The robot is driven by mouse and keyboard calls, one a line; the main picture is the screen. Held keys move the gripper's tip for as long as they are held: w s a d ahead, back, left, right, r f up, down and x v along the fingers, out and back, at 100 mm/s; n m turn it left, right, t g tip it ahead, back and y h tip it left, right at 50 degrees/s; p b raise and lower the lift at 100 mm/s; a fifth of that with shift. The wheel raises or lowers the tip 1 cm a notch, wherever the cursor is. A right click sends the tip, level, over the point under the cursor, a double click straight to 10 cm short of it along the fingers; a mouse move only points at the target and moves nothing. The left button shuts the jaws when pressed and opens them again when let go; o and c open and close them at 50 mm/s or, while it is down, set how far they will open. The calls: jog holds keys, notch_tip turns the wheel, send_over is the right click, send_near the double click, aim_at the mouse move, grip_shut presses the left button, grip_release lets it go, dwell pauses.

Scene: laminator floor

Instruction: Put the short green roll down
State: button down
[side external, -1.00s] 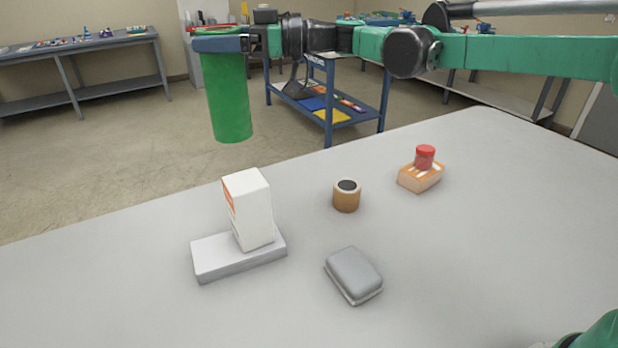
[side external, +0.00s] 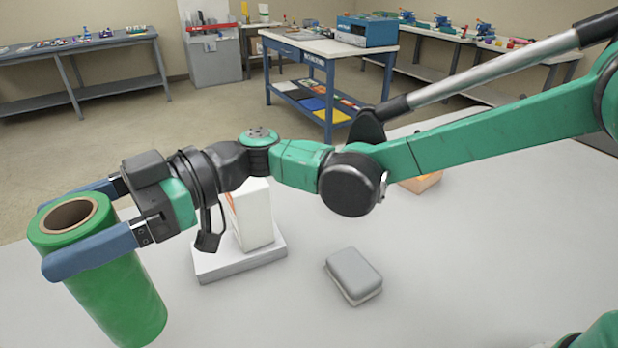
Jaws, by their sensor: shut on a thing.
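The short green roll (side external: 115,300) is a green cylinder with a brown cardboard core showing at its top end. It is at the lower left of the side external view, close to upright and slightly tilted. My gripper (side external: 62,228) is shut on the roll near its top, with one blue finger on each side. The roll's lower end shows against the grey table (side external: 250,320); I cannot tell whether it touches the surface.
A white box (side external: 254,222) stands on a flat white block (side external: 240,262), partly behind my wrist. A grey rounded case (side external: 353,275) lies right of it. An orange box (side external: 422,183) is partly hidden behind my arm. The front middle of the table is bare.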

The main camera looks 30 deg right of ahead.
aim_at(132, 311)
notch_tip(132, 311, down, 12)
jog(key=shift+r, duration=0.25)
jog(key=shift+f, duration=0.1)
grip_release()
